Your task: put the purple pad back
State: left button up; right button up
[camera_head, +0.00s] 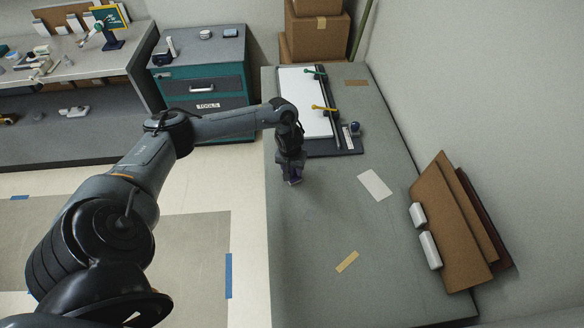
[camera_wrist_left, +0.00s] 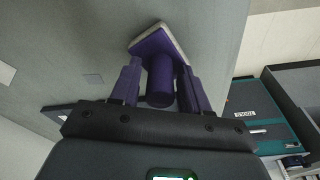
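The purple pad (camera_wrist_left: 158,42) shows in the left wrist view as a purple block with a pale edge and a thick round purple handle (camera_wrist_left: 160,82). My left gripper (camera_wrist_left: 160,90), with purplish fingers, is closed around that handle, one finger on each side. In the head view my left gripper (camera_head: 294,180) points down over the left part of the grey table (camera_head: 315,245). Only a small dark purple bit shows at its tip there. I cannot tell if the pad touches the table. My right gripper is not in view.
A dark board (camera_head: 335,144) with a white sheet (camera_head: 304,100), a green handle, a yellow handle and a small blue item lies behind the gripper. A white card (camera_head: 375,185) and tan strip (camera_head: 347,262) lie on the table. Brown panels (camera_head: 445,225) lean right. The front table is mostly clear.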

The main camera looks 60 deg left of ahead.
pick_arm(q)
jog(key=shift+o, duration=0.4)
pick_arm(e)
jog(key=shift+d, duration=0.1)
